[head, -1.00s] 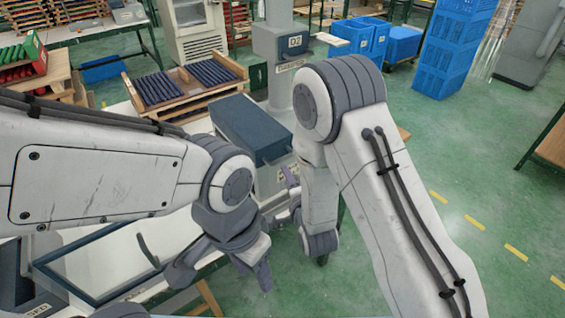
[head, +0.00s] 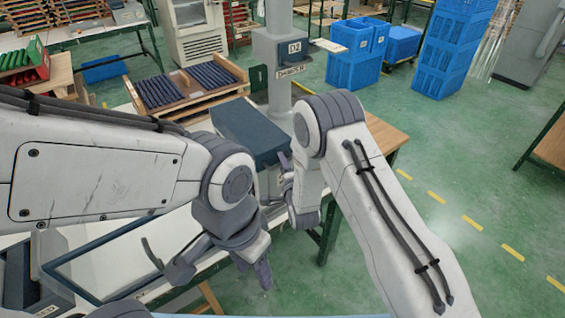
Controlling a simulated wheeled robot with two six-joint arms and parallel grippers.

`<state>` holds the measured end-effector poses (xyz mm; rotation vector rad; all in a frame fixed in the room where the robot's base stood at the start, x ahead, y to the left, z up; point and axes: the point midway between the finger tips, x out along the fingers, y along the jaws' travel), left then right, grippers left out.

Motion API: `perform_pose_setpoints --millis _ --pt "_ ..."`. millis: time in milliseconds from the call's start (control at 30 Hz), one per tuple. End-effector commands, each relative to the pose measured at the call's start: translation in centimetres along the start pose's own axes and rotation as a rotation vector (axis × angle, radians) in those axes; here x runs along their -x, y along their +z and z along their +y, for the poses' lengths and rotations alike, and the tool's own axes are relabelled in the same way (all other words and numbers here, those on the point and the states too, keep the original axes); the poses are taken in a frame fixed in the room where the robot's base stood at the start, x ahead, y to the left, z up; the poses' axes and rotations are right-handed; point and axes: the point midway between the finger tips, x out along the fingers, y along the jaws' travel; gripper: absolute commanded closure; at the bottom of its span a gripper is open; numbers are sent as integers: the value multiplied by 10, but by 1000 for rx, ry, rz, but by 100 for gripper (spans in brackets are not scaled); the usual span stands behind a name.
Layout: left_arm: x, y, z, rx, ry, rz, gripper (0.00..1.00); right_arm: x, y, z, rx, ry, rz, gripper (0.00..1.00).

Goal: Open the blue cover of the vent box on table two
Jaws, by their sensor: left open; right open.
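The vent box (head: 267,182) stands on the table in the middle, mostly hidden behind my arms. Its dark blue cover (head: 247,128) lies across the top and looks closed. My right gripper (head: 285,176) is open, at the cover's front right edge. Its fingers are small and partly hidden by the wrist, so I cannot tell whether they touch the cover. My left gripper (head: 222,277) is open and empty, with fingers spread. It is lower in the view, in front of the box and above the table's front edge.
A wooden rack of dark rods (head: 190,84) stands behind the box, left. A framed panel (head: 125,262) lies at front left. Bare wooden tabletop (head: 383,138) shows at right.

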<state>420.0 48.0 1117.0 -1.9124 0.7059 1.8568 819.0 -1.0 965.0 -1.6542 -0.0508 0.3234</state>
Motion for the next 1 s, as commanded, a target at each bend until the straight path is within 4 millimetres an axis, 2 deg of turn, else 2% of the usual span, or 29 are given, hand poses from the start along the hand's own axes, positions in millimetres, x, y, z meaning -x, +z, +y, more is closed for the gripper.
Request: perform_pose_setpoints --millis 233,267,300,367,400,1000 --pt "0 0 0 0 0 0 50 -1 0 0 0 0 0 54" --pt "0 0 0 0 0 0 50 -1 0 0 0 0 0 58" --pt "0 0 0 0 0 0 50 -1 0 0 0 0 0 73" --pt "0 0 0 0 0 0 50 -1 0 0 0 0 0 96" --pt "0 0 0 0 0 0 50 -1 0 0 0 1 0 100" --pt "0 0 0 0 0 0 50 -1 0 1 0 2 0 100"
